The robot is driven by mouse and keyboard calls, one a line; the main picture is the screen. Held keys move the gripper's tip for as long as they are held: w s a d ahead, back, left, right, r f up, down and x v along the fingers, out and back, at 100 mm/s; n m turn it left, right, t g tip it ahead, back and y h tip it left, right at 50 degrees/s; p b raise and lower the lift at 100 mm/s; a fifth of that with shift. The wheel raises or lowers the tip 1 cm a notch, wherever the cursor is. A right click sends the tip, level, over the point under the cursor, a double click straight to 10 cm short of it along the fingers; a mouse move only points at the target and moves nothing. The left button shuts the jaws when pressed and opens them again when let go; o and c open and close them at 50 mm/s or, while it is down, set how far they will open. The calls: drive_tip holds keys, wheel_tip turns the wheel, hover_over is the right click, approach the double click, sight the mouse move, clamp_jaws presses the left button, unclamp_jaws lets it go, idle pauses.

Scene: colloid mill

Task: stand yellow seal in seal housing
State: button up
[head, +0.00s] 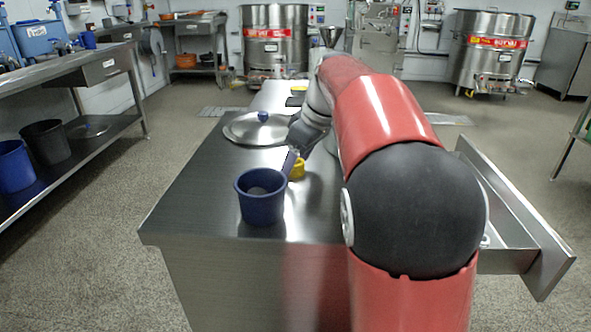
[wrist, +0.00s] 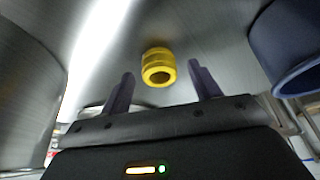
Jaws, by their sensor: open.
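The yellow seal (head: 297,169) is on the steel table, just behind and right of the blue bucket, partly covered by my gripper in the head view. In the wrist view the seal (wrist: 158,64) is a short ribbed yellow cylinder with a dark hole in the end facing me. My gripper (wrist: 161,69) is open, its two purple fingers pointing toward the seal, one on either side in the picture. Nothing is held. In the head view a finger of my gripper (head: 291,160) shows beside the seal. I cannot identify the seal housing with certainty in either view.
The blue bucket (head: 261,202) stands close by; it fills the upper right of the wrist view (wrist: 296,45). A round steel lid (head: 252,134) with a blue knob lies farther back. A small yellow item (head: 299,88) sits at the far end.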

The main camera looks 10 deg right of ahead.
drive_tip(key=shift+f, duration=0.2)
drive_tip(key=c, duration=1.1)
drive_tip(key=shift+r, duration=0.1)
